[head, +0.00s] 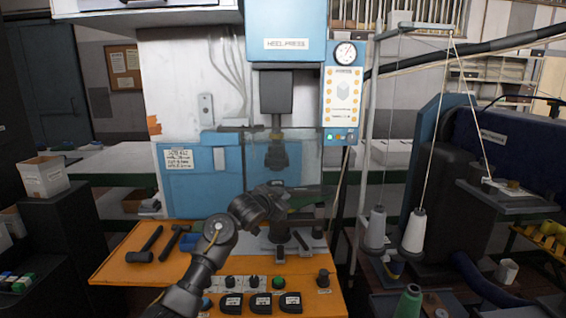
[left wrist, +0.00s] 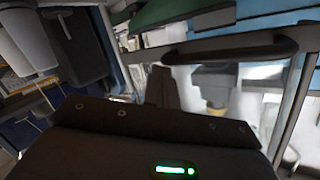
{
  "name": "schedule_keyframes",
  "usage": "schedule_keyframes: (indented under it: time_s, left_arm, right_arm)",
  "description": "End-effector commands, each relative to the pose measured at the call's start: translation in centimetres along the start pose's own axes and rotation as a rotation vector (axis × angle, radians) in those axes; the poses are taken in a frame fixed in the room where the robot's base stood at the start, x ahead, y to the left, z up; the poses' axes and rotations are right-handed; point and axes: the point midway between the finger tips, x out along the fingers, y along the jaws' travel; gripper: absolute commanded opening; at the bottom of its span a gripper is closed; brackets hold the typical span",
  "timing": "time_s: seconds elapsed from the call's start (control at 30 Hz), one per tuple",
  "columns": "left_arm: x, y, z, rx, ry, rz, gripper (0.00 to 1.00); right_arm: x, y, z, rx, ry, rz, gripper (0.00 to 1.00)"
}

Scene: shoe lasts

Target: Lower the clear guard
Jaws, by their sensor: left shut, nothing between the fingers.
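The clear guard (head: 308,155) is a see-through panel in front of the heel press (head: 293,95), below the press head. Its lower edge is near my left gripper (head: 292,196), which partly hides the area beneath. In the left wrist view, a dark handle bar (left wrist: 232,48) runs across the framed clear panel. My left gripper is shut and empty, its fingers (left wrist: 161,86) close below the handle in the picture; I cannot tell whether they touch it. My right gripper is not in view.
The orange bench (head: 120,268) holds hammers (head: 148,243) at left and a row of knobs at the front. A control panel with a gauge (head: 346,53) is right of the press. A thread stand with spools (head: 414,230) stands close on the right.

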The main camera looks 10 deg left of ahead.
Motion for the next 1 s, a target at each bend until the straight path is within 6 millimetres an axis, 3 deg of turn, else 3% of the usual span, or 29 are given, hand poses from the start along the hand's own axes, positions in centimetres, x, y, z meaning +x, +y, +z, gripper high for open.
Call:
schedule_keyframes:
  time_s: [0.03,0.1,0.33,1.0]
  left_arm:
    - [0.4,0.8,1.9,0.000,-0.005,0.001,0.00]
    - [0.8,1.5,3.3,0.000,-0.006,0.001,0.00]
    - [1.5,3.0,6.2,-0.001,-0.005,0.000,0.00]
    - [1.7,3.4,6.9,0.000,-0.008,0.001,0.00]
  right_arm:
    - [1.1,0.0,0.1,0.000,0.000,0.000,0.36]
    - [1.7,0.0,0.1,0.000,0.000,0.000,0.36]
    - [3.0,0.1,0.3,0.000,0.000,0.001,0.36]
    - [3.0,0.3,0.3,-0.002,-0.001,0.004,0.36]
